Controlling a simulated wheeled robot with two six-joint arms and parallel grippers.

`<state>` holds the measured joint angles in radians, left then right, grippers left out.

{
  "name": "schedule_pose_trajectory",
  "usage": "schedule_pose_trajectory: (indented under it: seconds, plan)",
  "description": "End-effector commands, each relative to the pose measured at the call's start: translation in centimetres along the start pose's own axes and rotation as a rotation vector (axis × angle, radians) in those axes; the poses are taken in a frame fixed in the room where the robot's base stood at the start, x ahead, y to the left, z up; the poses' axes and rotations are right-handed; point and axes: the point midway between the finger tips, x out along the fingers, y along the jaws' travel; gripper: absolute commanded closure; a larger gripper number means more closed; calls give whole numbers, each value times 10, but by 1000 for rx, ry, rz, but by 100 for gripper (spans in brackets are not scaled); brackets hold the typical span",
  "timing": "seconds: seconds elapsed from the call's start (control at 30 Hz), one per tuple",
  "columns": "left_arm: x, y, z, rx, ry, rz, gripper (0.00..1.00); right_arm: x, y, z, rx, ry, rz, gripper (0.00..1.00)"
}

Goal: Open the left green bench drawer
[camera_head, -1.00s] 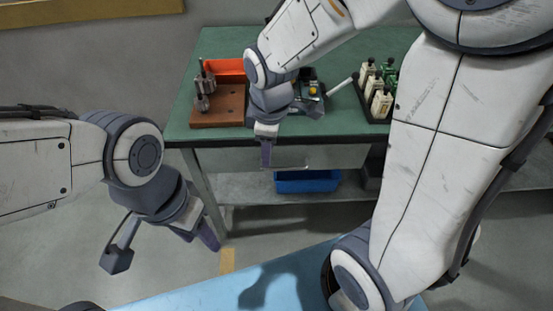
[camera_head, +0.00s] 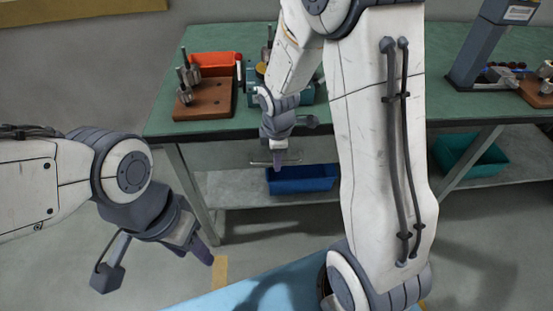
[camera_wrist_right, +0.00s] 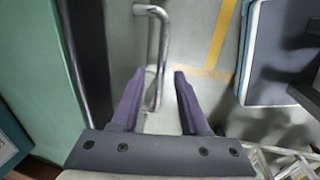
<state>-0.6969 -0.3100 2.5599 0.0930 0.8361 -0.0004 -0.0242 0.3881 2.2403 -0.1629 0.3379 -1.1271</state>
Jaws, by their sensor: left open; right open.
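The green bench (camera_head: 215,128) stands ahead, with a pale grey drawer front (camera_head: 225,156) under its top; the drawer looks shut. A bar handle (camera_wrist_right: 160,50) shows in the right wrist view. My right gripper (camera_head: 278,162) is in front of the drawer, partly side-on. In the right wrist view its open, purple fingers (camera_wrist_right: 158,85) point at the handle, and the bar's near end lies between them; I cannot tell whether they touch it. My left gripper (camera_head: 155,264) is open and empty over the floor at lower left, away from the bench.
On the bench are a brown block with metal parts (camera_head: 203,102) and a red bin (camera_head: 214,64). A blue bin (camera_head: 302,180) sits on the lower shelf and a teal bin (camera_head: 470,155) stands further right. My right arm hides the bench's middle.

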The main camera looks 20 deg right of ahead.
Motion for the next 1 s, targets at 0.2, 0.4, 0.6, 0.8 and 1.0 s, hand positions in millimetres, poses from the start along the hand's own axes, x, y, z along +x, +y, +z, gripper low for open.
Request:
schedule_pose_trajectory:
  seconds: [0.2,0.4,0.6,0.8,1.0]
  plan:
    - [1,0,0,0,0,0,50,3,0,0,1,0,0,55]
    - [1,0,0,0,0,0,50,3,0,0,0,0,0,90]
    - [1,0,0,0,0,0,50,3,0,0,0,0,0,100]
    - [1,0,0,0,0,0,50,3,0,0,0,0,0,100]
    - [1,0,0,0,0,0,50,3,0,0,0,0,-1,100]
